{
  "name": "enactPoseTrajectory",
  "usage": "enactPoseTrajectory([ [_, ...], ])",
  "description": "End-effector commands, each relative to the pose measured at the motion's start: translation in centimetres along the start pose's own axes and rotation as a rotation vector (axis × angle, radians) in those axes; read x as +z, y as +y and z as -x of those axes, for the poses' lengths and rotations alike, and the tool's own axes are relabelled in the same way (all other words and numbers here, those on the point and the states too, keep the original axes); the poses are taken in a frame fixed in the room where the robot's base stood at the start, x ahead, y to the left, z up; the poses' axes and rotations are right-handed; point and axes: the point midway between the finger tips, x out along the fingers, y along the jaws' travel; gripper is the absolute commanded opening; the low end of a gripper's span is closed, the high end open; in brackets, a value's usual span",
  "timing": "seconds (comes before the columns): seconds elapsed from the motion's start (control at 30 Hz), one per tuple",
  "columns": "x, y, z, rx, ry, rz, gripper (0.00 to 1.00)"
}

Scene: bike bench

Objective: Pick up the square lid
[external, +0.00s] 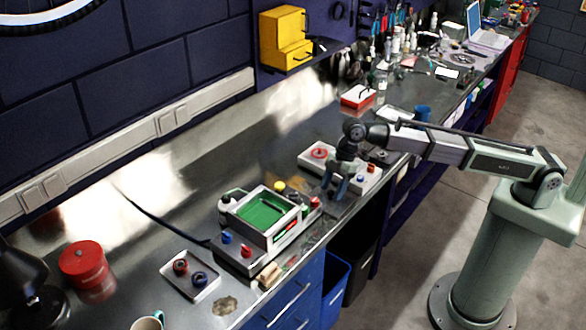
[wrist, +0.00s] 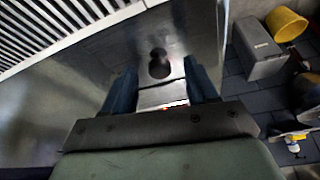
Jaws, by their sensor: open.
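I cannot tell for sure which thing is the square lid. A squarish red-and-white piece with a dark handle on top (external: 357,96) lies on the bench behind my arm in the external view. A grey box with a green square inset (external: 262,209) stands in the middle of the bench. My gripper (external: 336,188) is open and points down over the bench, right of the green-inset box and by a pale control panel (external: 310,157). In the wrist view my open gripper (wrist: 161,88) has a pale edge with a bit of red between its fingers, partly hidden by the gripper body.
A red round tin (external: 86,265) and a white tray with two knobs (external: 190,276) are at the left. A yellow cabinet (external: 285,38) hangs on the wall. Bottles and tools crowd the far bench. The wrist view shows a yellow bucket (wrist: 286,24) on the floor.

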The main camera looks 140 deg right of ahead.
Motion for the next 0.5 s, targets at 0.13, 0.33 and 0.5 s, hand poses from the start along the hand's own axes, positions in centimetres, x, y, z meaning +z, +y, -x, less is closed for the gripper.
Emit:
enactPoseTrajectory([
  [0.13,0.00,0.01,-0.42,0.001,0.000,0.000,0.58],
  [0.33,0.00,0.02,-0.38,0.001,0.000,0.000,0.50],
  [0.5,0.01,0.01,-0.37,0.001,0.000,0.000,0.34],
])
